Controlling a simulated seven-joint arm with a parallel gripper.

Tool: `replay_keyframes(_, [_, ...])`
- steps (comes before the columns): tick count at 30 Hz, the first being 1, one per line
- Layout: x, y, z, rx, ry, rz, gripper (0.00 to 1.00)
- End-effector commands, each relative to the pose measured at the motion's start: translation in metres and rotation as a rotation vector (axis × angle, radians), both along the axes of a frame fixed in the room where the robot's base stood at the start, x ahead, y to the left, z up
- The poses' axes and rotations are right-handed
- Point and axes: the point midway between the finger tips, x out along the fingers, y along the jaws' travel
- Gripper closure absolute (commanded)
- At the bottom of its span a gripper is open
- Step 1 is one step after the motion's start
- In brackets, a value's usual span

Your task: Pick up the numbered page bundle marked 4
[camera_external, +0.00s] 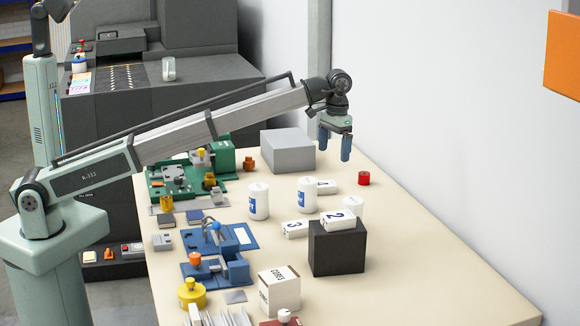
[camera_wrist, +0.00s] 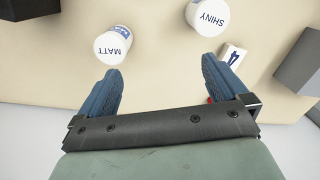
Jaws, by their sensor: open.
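The page bundle marked 4 is a small white block with a dark numeral. It lies on the table, partly hidden behind a white pot in the external view (camera_external: 327,187). In the wrist view the bundle (camera_wrist: 234,54) is just beyond and outside the right fingertip, its 4 readable. My gripper (camera_external: 334,150) has blue fingers pointing down, well above the table near its far wall side. In the wrist view my gripper (camera_wrist: 161,74) has its fingers wide apart, with only bare table between them.
White pots labelled MATT (camera_wrist: 113,48) and SHINY (camera_wrist: 207,16) stand near the bundle. Bundle 3 (camera_external: 295,229) lies nearer; bundle 2 (camera_external: 338,221) rests on a black block (camera_external: 337,251). A grey box (camera_external: 288,152) and red cylinder (camera_external: 363,179) are close. The table's right side is clear.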

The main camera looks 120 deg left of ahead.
Motion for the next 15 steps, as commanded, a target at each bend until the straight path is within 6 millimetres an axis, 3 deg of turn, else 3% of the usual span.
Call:
replay_keyframes(1, [-0.014,0.021,-0.005,-0.004,0.004,0.027,0.0])
replay_keyframes(3, [-0.03,0.042,-0.011,-0.008,0.009,0.056,0.0])
replay_keyframes(15, [-0.099,0.13,-0.04,-0.023,0.019,0.118,0.0])
